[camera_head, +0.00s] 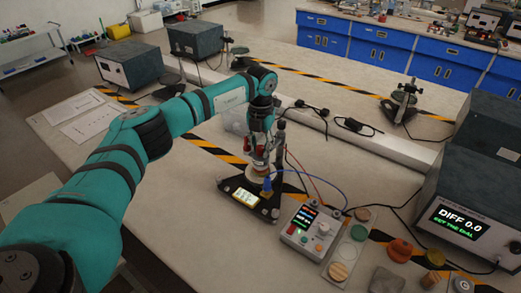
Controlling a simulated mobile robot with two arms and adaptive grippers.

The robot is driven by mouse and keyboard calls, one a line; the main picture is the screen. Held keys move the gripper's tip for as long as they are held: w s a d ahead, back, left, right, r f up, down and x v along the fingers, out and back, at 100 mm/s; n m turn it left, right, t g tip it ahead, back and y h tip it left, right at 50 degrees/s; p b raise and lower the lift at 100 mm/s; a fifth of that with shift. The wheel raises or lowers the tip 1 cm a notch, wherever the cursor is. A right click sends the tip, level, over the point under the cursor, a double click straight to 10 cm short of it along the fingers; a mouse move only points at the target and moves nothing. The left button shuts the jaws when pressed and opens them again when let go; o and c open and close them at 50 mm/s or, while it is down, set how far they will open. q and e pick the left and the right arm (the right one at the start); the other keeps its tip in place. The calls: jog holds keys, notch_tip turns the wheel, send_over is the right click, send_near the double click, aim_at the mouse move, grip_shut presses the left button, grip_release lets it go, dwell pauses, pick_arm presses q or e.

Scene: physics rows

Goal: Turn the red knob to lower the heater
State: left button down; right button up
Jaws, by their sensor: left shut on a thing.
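My teal left arm reaches in from the left, and its gripper (261,146) points down over a small black-based stand (264,213). The gripper is shut on a small red part at the top of the stand, which looks like the red knob (261,153); the fingers cover most of it. Below the gripper is a pale round piece (259,170), with a blue piece (267,184) under it. Which part is the heater is too small to tell. A yellow-lit display (245,197) sits on the stand's base. My right gripper is out of view.
A control box (309,230) with wires stands right of the stand, beside a tray (347,250) of round discs. A large meter (466,213) reads "DIFF 0.0" and "SET THE DIAL". Orange and other small pieces (400,250) lie nearby. The table's front left is clear.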

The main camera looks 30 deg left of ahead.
aim_at(262, 148)
pick_arm(q)
jog(key=m+b, duration=0.2)
jog(key=m, duration=0.3)
jog(key=shift+w+m, duration=0.1)
jog(key=shift+m, duration=0.2)
jog(key=m+b, duration=0.1)
jog(key=m, duration=0.4)
jog(key=shift+d+r+b, duration=0.1)
jog(key=shift+b, duration=0.2)
jog(key=shift+m, duration=0.3)
jog(key=c, duration=1.3)
grip_release()
notch_tip(262, 148, up, 12)
jog(key=shift+d, duration=0.1)
